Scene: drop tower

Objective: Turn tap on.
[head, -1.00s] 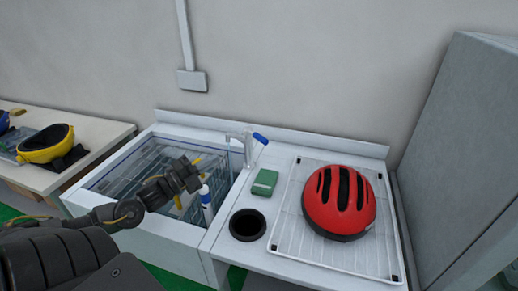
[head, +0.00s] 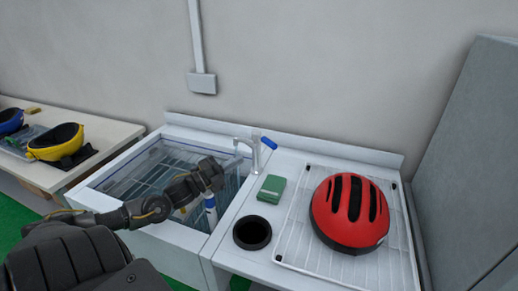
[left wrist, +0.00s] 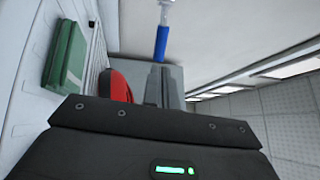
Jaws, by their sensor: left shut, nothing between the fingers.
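The tap (head: 254,158) is a metal spout standing at the back edge of the sink, between the basin and the worktop. Its blue lever (head: 268,142) points up and to the right in the head view. The lever (left wrist: 161,42) also shows in the left wrist view, at the top middle. My left gripper (head: 216,171) is shut and empty, over the basin, left of and nearer than the tap. It appears apart from the lever. Its fingertips are hard to make out. My right gripper is not in view.
A glass-walled sink basin (head: 105,184) lies under my left arm, with a white-and-blue upright object (head: 210,208) in it. Right of it are a green block (head: 271,188), a black round opening (head: 252,232) and a red helmet (head: 350,212) on a white rack (head: 300,248).

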